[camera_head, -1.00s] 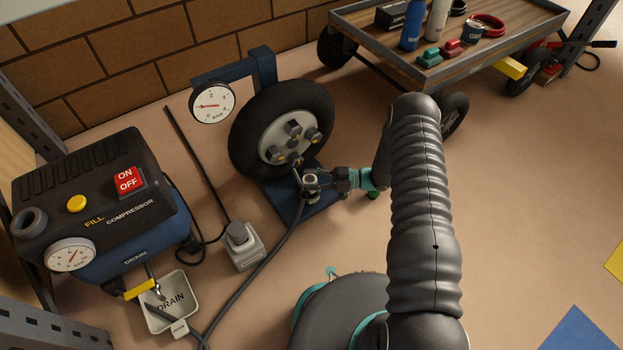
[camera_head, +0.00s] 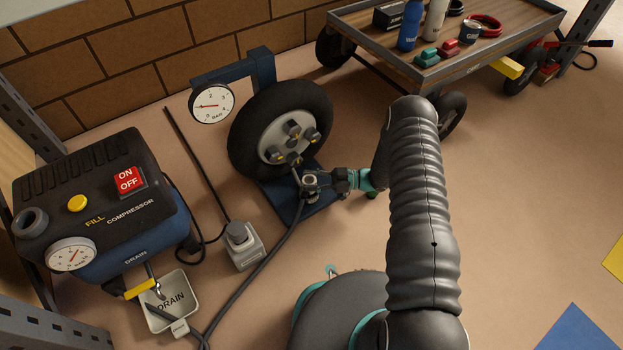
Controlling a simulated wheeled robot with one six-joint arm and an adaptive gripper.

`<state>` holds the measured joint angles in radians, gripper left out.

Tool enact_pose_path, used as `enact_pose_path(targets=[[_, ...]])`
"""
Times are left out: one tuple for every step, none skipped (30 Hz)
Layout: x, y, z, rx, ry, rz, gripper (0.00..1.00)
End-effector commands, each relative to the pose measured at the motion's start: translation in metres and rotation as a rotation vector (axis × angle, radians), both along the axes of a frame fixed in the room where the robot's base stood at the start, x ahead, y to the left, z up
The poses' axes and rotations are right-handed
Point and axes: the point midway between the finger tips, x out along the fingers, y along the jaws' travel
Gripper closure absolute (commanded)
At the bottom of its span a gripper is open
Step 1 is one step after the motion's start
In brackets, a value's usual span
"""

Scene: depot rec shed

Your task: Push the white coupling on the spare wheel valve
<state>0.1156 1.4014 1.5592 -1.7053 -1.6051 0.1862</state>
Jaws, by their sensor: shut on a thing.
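The spare wheel (camera_head: 279,131) stands upright on a blue stand (camera_head: 291,211), its grey hub facing me. Its valve (camera_head: 295,172) shows as a thin stem at the lower rim. My gripper (camera_head: 312,182) is low in front of the wheel and shut on the pale coupling (camera_head: 310,179) at the end of a dark hose (camera_head: 268,264). The coupling is beside the valve's end; my fingers cover part of it, and I cannot tell whether it is seated on the valve.
A compressor (camera_head: 95,205) stands at the left, with a drain tray (camera_head: 170,300) below. A gauge (camera_head: 212,104) hangs beside the wheel. A grey plug box (camera_head: 243,246) sits on the floor. A loaded cart (camera_head: 480,62) is at the back right.

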Motion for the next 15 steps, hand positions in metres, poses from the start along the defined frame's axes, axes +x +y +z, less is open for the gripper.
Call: enact_pose_path(targets=[[0.001, 0.0027, -0.0125, -0.013, -0.011, -0.005, 1.0], [0.001, 0.003, -0.0129, -0.013, -0.011, -0.004, 1.0], [0.0011, 0.0032, -0.0134, -0.013, -0.01, -0.004, 1.0], [0.0011, 0.0034, -0.0137, -0.012, -0.01, -0.004, 1.0], [0.0011, 0.0036, -0.0141, -0.012, -0.009, -0.004, 1.0], [0.0011, 0.0039, -0.0145, -0.012, -0.008, -0.004, 1.0], [0.0012, 0.004, -0.0148, -0.012, -0.008, -0.003, 1.0], [0.0012, 0.0042, -0.0152, -0.012, -0.008, -0.003, 1.0], [0.0012, 0.0045, -0.0156, -0.012, -0.007, -0.003, 1.0], [0.0012, 0.0046, -0.0159, -0.012, -0.006, -0.003, 1.0], [0.0013, 0.0048, -0.0162, -0.012, -0.006, -0.002, 1.0], [0.0012, 0.005, -0.0167, -0.012, -0.005, -0.002, 0.51], [0.0013, 0.0052, -0.017, -0.012, -0.005, -0.002, 0.44], [0.0013, 0.0053, -0.0173, -0.012, -0.005, -0.001, 0.36], [0.0013, 0.0055, -0.0178, -0.012, -0.004, -0.001, 0.26]])
